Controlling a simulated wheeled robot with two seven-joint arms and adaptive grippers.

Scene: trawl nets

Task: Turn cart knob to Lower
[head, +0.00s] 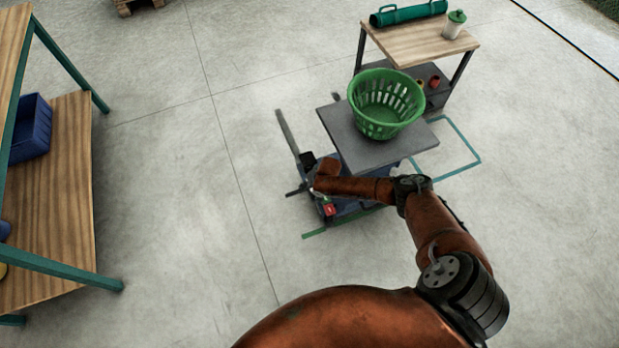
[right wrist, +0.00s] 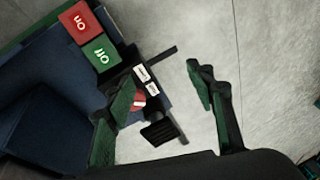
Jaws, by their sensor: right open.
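The cart (head: 349,140) has a flat grey platform and a dark blue base. In the right wrist view its panel carries a red button (right wrist: 80,22), a green button (right wrist: 101,53) and two small white labels (right wrist: 147,80) too small to read. A red part (right wrist: 138,99), possibly the knob, shows beside the labels; my finger partly hides it, so its setting cannot be told. My right gripper (right wrist: 160,82) is open and empty, its fingers either side of the panel's end. In the head view the right gripper (head: 306,178) is at the cart's near left side. My left gripper is out of view.
A green basket (head: 384,121) stands on the cart platform. A wooden-topped bench (head: 415,43) with a green roll and a cup stands behind. A black pedal-like part (right wrist: 158,134) lies between my fingers. Wooden shelving (head: 60,190) stands at left; the floor between is clear.

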